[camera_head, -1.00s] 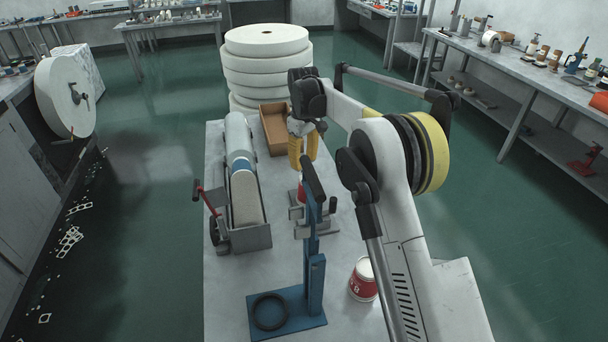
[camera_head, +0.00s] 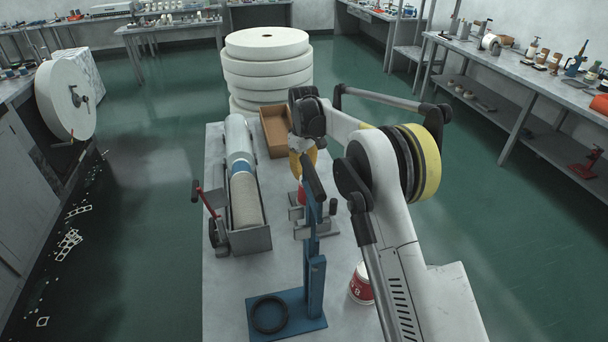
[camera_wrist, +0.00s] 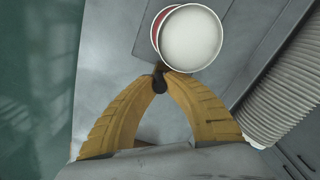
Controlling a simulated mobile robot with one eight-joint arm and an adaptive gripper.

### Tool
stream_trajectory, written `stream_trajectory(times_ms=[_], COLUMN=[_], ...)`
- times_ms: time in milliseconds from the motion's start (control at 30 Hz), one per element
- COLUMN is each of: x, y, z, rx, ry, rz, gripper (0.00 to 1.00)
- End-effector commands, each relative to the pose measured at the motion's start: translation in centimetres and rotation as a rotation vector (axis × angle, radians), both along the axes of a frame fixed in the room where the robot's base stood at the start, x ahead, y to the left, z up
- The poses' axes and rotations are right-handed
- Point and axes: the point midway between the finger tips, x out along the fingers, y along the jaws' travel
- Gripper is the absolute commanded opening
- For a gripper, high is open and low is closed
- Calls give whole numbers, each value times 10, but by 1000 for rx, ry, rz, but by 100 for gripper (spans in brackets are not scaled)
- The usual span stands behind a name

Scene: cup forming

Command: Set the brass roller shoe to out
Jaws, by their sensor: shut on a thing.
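My gripper (camera_wrist: 159,82) has its yellow fingers closed at the tips around a small black knob (camera_wrist: 160,84) in the wrist view. A small brown, brass-like piece (camera_wrist: 165,69) shows just beyond the knob, partly hidden by the fingers and a cup; I take it for the brass roller shoe, but its setting cannot be told. The red cup with a white top (camera_wrist: 193,38) stands right beside it. In the head view my gripper (camera_head: 302,172) is over the grey fixture (camera_head: 318,228), its tips partly hidden behind the blue press lever (camera_head: 313,180).
The blue press (camera_head: 316,285) with a black ring (camera_head: 269,314) stands at the front of the table. A red and white can (camera_head: 361,284) is to its right. A grey roll holder (camera_head: 250,240) and an open brown box (camera_head: 275,130) lie left and behind.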

Motion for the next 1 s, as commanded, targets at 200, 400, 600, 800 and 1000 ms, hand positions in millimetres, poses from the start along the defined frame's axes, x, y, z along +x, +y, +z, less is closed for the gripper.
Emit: stream_trajectory(times_ms=[200, 400, 600, 800, 1000], x=[22, 28, 28, 28, 27], y=[4, 5, 6, 5, 5], z=[2, 1, 1, 1, 2], rx=[0, 0, 1, 1, 1], ry=[-1, -3, -6, -4, -2], rz=[0, 0, 0, 0, 0], gripper=[0, 0, 14, 38, 38])
